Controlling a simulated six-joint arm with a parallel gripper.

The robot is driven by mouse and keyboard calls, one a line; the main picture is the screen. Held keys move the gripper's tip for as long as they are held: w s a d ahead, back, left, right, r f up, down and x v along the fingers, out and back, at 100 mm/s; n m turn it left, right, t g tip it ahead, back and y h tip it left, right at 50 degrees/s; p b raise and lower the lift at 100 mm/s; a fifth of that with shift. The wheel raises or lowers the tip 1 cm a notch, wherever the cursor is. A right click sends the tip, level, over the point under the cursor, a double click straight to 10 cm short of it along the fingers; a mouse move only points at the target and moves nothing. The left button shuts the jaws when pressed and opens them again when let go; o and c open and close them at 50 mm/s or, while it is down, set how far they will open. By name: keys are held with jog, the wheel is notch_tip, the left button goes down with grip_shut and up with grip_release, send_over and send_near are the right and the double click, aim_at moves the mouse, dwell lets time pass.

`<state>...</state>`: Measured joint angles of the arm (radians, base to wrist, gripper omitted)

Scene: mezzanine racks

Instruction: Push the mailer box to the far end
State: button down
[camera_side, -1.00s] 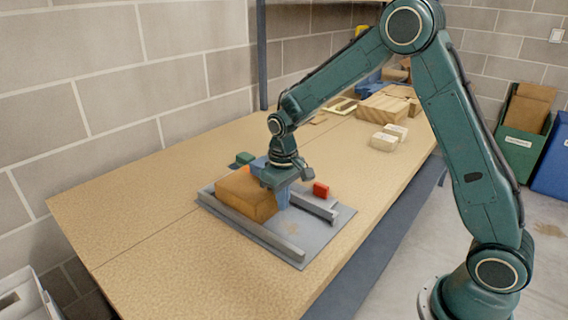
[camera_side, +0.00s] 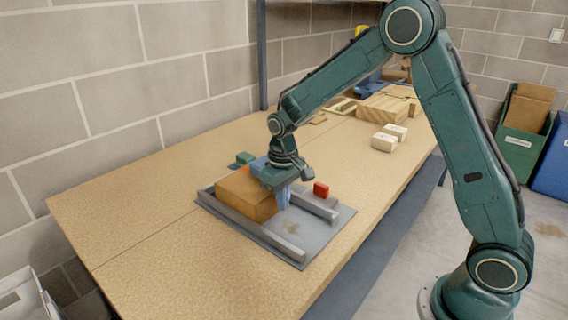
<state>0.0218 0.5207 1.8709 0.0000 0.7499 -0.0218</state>
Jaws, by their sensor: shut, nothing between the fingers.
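The mailer box (camera_side: 245,195) is a brown block lying on a grey metal tray (camera_side: 325,238) between two low grey rails. It sits toward the tray's left end. My gripper (camera_side: 284,199) points down at the box's right side, with its blue fingers shut and nothing held. The fingers are close against the box; I cannot tell whether they touch it. The gripper body hides part of the box's upper right edge.
A green block (camera_side: 245,158) and a blue item (camera_side: 258,164) stand behind the tray. Two pale blocks (camera_side: 384,142) and wooden boards (camera_side: 382,107) lie farther back. The table's left part is clear.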

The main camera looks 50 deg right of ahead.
aim_at(283, 220)
jog(key=shift+f, duration=1.9)
jog(key=shift+r, duration=0.15)
jog(key=shift+r, duration=0.35)
jog(key=shift+r, duration=0.3)
jog(key=shift+w, duration=0.15)
dwell(0.6)
jog(key=shift+w, duration=0.45)
jog(key=shift+w, duration=0.25)
jog(key=shift+w, duration=0.25)
jog(key=shift+w, duration=0.1)
dwell(0.6)
